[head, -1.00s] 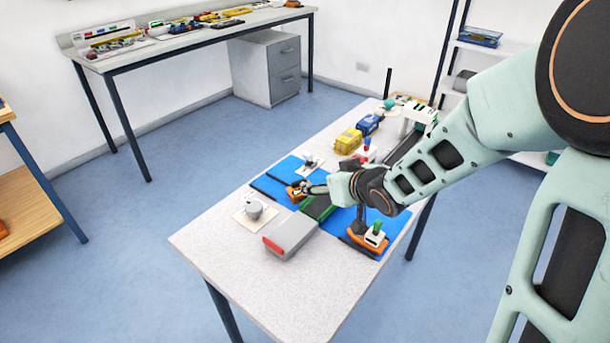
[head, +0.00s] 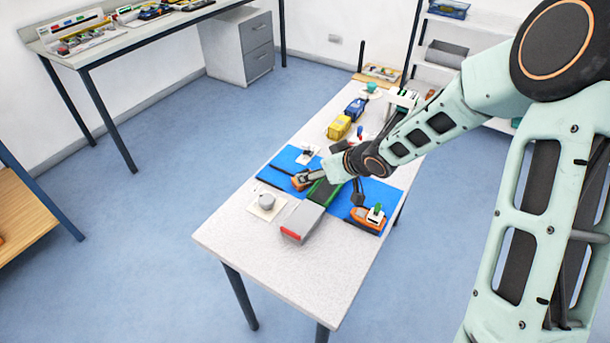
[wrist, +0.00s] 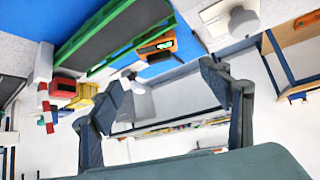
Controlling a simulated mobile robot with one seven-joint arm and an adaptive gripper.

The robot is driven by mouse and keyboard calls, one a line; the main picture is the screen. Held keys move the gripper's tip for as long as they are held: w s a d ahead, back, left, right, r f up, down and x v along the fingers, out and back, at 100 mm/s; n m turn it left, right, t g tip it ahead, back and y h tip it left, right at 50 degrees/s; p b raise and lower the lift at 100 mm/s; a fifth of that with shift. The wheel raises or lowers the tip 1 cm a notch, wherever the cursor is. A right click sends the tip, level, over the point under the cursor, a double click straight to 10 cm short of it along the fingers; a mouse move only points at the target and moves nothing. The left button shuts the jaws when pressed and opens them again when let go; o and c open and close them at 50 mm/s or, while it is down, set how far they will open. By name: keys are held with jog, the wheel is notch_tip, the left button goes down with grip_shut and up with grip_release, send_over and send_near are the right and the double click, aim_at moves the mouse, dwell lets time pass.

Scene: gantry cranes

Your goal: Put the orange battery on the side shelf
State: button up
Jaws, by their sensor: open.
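An orange block with a dark top and a green display, which looks like the orange battery (wrist: 157,46), sits on the blue mat beside the green-edged conveyor (wrist: 115,32) in the wrist view. In the head view the orange battery (head: 299,183) is partly hidden by my gripper (head: 309,177). In the wrist view my gripper (wrist: 163,80) has its fingers spread, with nothing between them; the battery lies beyond the fingertips, apart from them. White open shelves (head: 440,54) stand at the back right. A wooden-board shelf (head: 38,207) stands at the left. I cannot tell which is the side shelf.
A second orange thing (head: 368,220) carries a white and green block on the mat's right. A grey box with a red end (head: 302,224), a round grey knob (head: 266,201) and yellow (head: 339,127) and blue blocks (head: 355,108) stand nearby. The table's front is clear.

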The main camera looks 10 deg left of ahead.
aim_at(303, 172)
jog(key=b+x, duration=0.1)
jog(key=x, duration=0.4)
jog(key=shift+w+a+f, duration=0.1)
jog(key=shift+a+f, duration=0.1)
jog(key=shift+f, duration=0.05)
jog(key=shift+b+x, duration=0.45)
jog(key=shift+x, duration=2.2)
jog(key=shift+d+f, duration=0.1)
jog(key=shift+d, duration=0.15)
jog(key=shift+c, duration=0.6)
jog(key=c, duration=1.4)
